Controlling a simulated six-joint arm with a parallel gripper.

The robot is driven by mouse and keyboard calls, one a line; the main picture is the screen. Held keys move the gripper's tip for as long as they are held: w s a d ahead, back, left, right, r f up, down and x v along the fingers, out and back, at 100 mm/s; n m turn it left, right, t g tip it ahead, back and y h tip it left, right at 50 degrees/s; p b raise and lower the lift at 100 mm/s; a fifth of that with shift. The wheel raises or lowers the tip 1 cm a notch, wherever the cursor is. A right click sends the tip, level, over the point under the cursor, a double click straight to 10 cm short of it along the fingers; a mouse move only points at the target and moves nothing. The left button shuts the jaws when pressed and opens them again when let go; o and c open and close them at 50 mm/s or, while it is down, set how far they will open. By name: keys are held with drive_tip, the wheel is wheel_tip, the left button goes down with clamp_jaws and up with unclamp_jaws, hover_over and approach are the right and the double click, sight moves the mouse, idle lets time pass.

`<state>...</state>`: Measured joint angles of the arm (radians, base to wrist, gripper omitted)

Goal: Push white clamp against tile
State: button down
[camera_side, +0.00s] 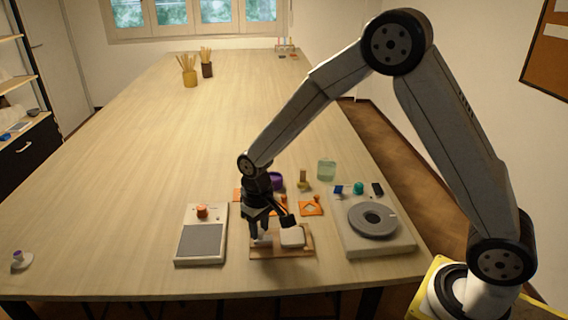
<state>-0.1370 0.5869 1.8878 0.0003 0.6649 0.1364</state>
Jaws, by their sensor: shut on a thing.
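My gripper (258,238) points down over the left part of a brown board (282,254) near the table's front edge. It is shut on a small pale piece (264,242), which looks like the white clamp; the fingers hide much of it. A white rounded block (292,237), probably the tile, lies on the right part of the board. A narrow gap seems to show between the pale piece and the block. A dark part (287,221) sits at the block's back edge; I cannot tell whether it touches.
Left of the board is a pale device with a grey pad (200,241) and an orange knob (202,211). Right is a base with a dark grey disc (372,218). Orange pieces (311,208), a purple item (277,181) and a green glass (326,170) stand behind. The table's far left is mostly clear.

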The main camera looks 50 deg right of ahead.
sight(269, 238)
idle(0.9)
drive_tip(key=shift+s+d, duration=0.7)
drive_tip(key=shift+c, duration=2.1)
unclamp_jaws()
wheel_tip(269, 238, up, 8)
drive_tip(key=shift+s+f, duration=0.1)
